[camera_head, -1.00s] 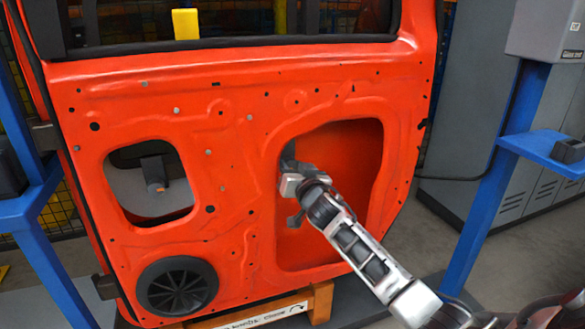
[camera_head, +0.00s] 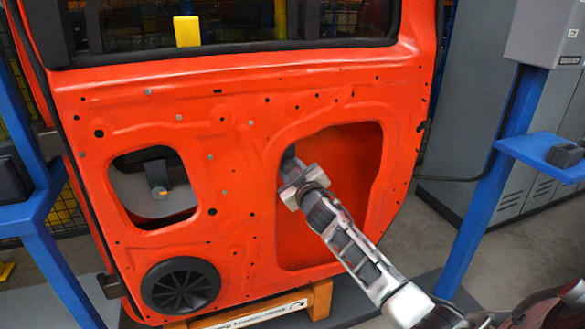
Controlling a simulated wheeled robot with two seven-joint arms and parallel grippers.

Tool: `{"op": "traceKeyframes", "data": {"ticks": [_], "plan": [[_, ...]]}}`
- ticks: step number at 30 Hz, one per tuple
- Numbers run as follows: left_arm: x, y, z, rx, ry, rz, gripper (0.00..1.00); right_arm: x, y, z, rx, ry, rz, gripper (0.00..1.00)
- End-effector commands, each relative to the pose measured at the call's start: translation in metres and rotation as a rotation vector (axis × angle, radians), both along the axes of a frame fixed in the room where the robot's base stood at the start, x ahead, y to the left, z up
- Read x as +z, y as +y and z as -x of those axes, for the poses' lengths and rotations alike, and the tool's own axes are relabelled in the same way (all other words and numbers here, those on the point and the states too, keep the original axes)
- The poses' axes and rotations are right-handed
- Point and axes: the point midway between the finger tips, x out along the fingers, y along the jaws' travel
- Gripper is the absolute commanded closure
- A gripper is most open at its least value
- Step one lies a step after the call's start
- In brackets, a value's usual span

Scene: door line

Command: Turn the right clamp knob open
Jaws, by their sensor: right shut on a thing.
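A red door panel (camera_head: 235,110) stands upright on a stand, with a large opening on its right side and a smaller one on its left. My right gripper (camera_head: 292,178) is at the left edge of the large opening. It is shut on the right clamp knob, which its jaws and wrist hide. A dark grey piece of the right clamp (camera_head: 288,157) shows just above the gripper. The left clamp with its knob (camera_head: 160,191) shows through the smaller opening, with nothing touching it. My left gripper is not in view.
A round black speaker (camera_head: 180,286) sits low on the door. A yellow block (camera_head: 187,31) is on the window sill. Blue posts with shelves (camera_head: 545,155) stand at both sides. A wooden support (camera_head: 320,298) is under the door. Grey cabinets stand behind at right.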

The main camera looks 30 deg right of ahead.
Motion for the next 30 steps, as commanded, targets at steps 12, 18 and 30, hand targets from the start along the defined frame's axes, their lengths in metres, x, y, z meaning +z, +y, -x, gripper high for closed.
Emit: {"op": "traceKeyframes", "data": {"ticks": [12, 18, 30], "plan": [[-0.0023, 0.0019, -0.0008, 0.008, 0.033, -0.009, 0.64, -0.0013, 0.0005, 0.0003, 0.001, 0.095, 0.382, 0.89], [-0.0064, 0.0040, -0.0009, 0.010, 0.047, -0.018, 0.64, -0.0016, 0.0005, 0.0003, 0.000, 0.132, 0.538, 0.89], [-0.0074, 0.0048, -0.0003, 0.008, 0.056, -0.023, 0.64, -0.0026, 0.0009, 0.0003, 0.001, 0.176, 0.720, 0.89]]}}
